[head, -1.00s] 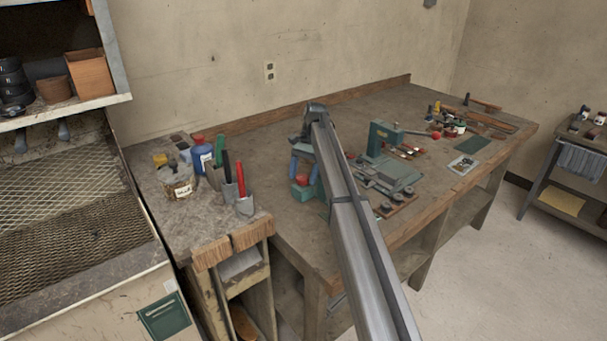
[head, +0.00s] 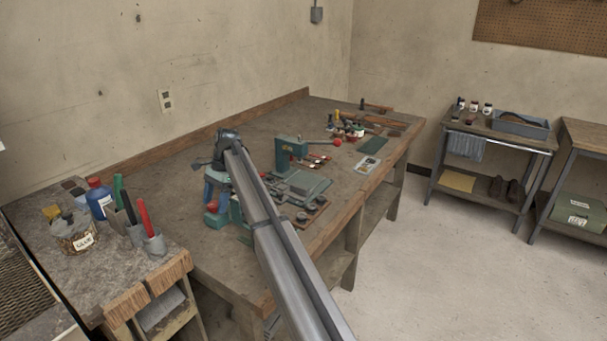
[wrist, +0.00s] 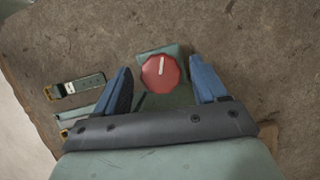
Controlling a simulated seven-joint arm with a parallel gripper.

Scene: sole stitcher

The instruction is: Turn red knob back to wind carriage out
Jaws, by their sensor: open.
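In the wrist view the red knob (wrist: 161,74) is a faceted disc with a pale line on its face, pointing roughly up the picture. It sits on a green block (wrist: 176,51) on the bench. My gripper (wrist: 162,72) is open, with one blue finger on each side of the knob and a gap on both sides. In the head view my gripper (head: 215,200) is over the bench, and the knob (head: 212,207) shows as a small red patch by the fingers. My arm hides part of the green machine. The carriage cannot be made out clearly.
A green press with a red-tipped lever (head: 290,150) stands beyond my arm on the workbench (head: 190,255). A blue bottle (head: 99,198), a glue jar (head: 77,232) and several upright tools stand on the left bench. Green strap-like parts (wrist: 82,86) lie left of the knob.

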